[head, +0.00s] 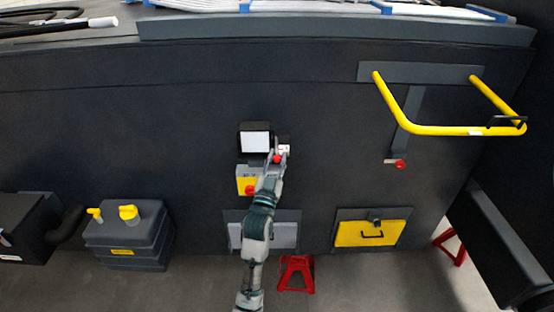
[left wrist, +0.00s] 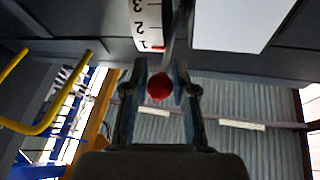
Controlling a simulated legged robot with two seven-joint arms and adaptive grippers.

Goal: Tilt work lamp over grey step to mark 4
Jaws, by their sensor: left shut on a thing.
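The work lamp (head: 255,142) is a dark box with a white face on the dark chassis panel, above the grey step (head: 286,236). Its white face (left wrist: 235,20) shows at the top of the left wrist view. A white scale (left wrist: 147,20) beside the lamp shows marks 1, 2 and 3; a small red mark lies by the 1. Mark 4 is out of that view. My left gripper (head: 278,158) is shut on the red lever knob (left wrist: 160,87), which sits between its fingers. My forearm hides part of the step. My right gripper is not in view.
A yellow box with a red button (head: 247,181) sits just below the lamp. A yellow rail (head: 455,131) sticks out at upper right, with another red-knobbed lever (head: 398,163) below. A yellow step (head: 370,233), red stand (head: 297,273) and grey tank (head: 125,242) are lower down.

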